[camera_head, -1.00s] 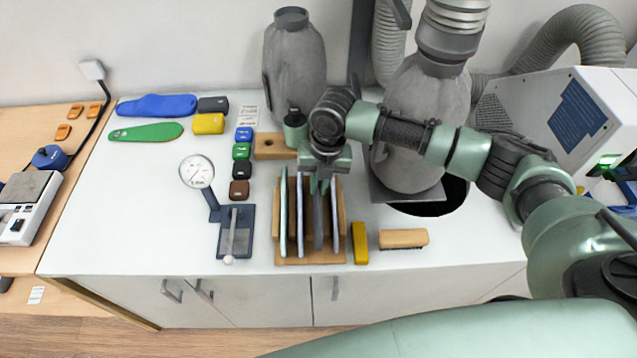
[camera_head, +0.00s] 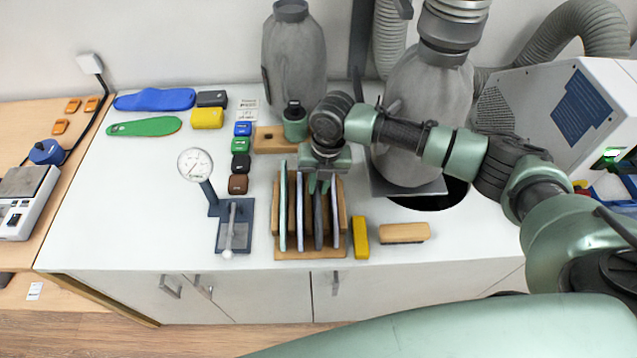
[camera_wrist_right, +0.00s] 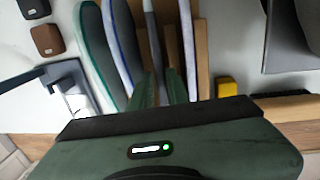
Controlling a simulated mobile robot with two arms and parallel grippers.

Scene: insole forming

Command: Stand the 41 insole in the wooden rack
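The wooden rack (camera_head: 341,254) stands near the front edge of the white bench. Several thin insoles stand upright in it: a pale green-edged one (camera_head: 283,210), a blue-edged one (camera_head: 299,212), a dark grey one (camera_head: 318,224) and another pale one (camera_head: 334,220). No size number is readable, so I cannot tell which is the 41. My right gripper (camera_head: 319,184) points down over the rack. Its fingers are apart, one on each side of the grey insole's upper end; the right wrist view shows the grey insole (camera_wrist_right: 153,48) between them. My left gripper is out of view.
A dial gauge stand (camera_head: 234,238) is left of the rack. A yellow block (camera_head: 360,238) and a wooden brush (camera_head: 404,233) are close on its right. A blue insole (camera_head: 155,99) and a green insole (camera_head: 145,127) lie at the back left. The bench's left front is clear.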

